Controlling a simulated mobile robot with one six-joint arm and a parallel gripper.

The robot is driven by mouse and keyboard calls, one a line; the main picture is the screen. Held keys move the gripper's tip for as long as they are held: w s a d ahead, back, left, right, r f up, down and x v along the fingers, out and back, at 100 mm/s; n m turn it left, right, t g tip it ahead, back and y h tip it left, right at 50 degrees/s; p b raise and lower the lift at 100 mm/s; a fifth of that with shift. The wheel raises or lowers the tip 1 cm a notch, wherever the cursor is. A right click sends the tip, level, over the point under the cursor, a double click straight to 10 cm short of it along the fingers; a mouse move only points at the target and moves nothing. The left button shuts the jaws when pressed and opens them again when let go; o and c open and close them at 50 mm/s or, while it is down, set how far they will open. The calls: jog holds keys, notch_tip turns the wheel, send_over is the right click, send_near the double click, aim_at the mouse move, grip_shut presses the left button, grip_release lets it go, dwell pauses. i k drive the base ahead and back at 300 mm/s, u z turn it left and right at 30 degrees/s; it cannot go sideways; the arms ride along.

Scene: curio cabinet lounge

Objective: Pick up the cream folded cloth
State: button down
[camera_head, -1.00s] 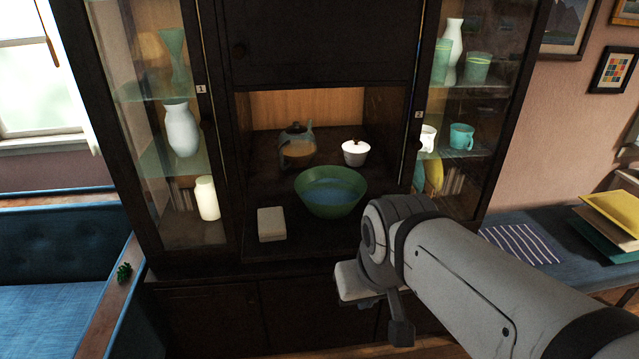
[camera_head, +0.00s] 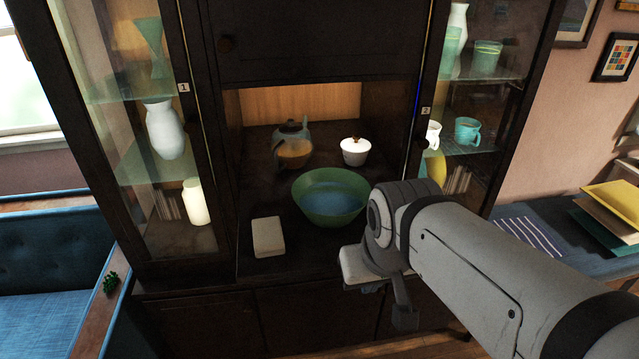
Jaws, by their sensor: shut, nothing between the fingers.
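The cream folded cloth (camera_head: 268,237) lies flat at the front left of the cabinet's open shelf, left of a green bowl (camera_head: 330,212). It is a small pale rectangle in plain view, with nothing on it. My gripper (camera_head: 376,278) is at the end of my arm, to the right of the cloth and in front of the shelf's front edge. It is shut and empty, apart from the cloth. The wrist partly hides its fingers.
A teapot (camera_head: 293,146) and a white lidded pot (camera_head: 355,151) stand behind the bowl. Glass-fronted side cabinets with vases and cups flank the open shelf. A blue sofa (camera_head: 40,255) is at left, a blue bench (camera_head: 560,250) at right.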

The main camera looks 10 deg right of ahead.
aim_at(269, 241)
jog(key=k, duration=1.25)
jog(key=u, duration=0.7)
jog(key=i, duration=1.7)
jog(key=z, duration=0.7)
